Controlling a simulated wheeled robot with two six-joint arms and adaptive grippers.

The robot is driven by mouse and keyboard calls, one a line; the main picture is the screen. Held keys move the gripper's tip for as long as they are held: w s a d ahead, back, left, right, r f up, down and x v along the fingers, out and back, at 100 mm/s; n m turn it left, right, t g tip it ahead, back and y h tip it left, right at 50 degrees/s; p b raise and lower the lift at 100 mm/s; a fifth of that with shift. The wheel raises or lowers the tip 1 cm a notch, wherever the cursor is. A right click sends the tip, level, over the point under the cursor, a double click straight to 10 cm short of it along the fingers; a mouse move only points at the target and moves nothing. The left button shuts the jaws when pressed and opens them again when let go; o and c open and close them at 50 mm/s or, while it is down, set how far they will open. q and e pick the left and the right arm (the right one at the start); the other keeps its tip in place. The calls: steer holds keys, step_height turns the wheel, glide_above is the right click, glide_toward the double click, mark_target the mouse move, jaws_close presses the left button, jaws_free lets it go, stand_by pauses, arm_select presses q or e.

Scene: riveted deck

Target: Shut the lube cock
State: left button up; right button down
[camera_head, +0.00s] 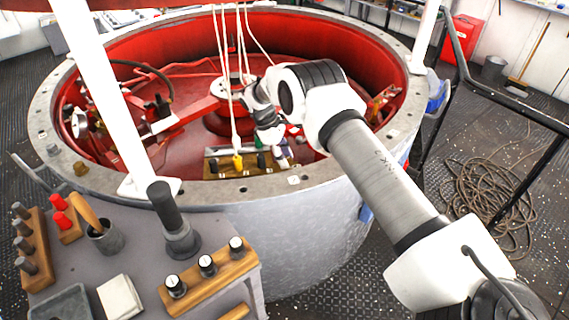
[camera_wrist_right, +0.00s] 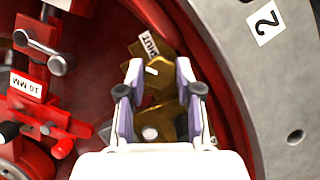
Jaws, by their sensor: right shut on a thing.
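The lube cock (camera_wrist_right: 158,118) is a brass fitting inside the red-walled pit, close to the grey rim. A white label reading SHUT (camera_wrist_right: 149,43) lies just beyond it in the right wrist view. My right gripper (camera_wrist_right: 160,82) is shut on the lube cock, with a finger on each side of its brass part. In the head view my right arm reaches over the rim, and the right gripper (camera_head: 281,150) is low inside the near wall. The lube cock is too small and covered to make out there. My left gripper is not in view.
A grey rim (camera_head: 240,190) surrounds the pit. A red fixture marked 10 MM (camera_wrist_right: 30,88) stands left in the wrist view. A tool bench (camera_head: 140,235) stands in front.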

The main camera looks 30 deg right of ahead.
steer(key=m+b, duration=0.1)
steer(key=f+m+g+y+b, duration=0.1)
steer(key=m, duration=0.1)
steer(key=shift+s+m, duration=0.1)
steer(key=shift+m, duration=0.2)
steer(key=shift+d+r+m+y+b, duration=0.15)
steer(key=shift+m+y+b, duration=0.65)
steer(key=shift+m, duration=1)
steer(key=shift+r, duration=0.1)
steer(key=c, duration=0.8)
jaws_free()
steer(key=shift+r, duration=0.1)
step_height(320, 180, up, 10)
steer(key=shift+f, duration=0.1)
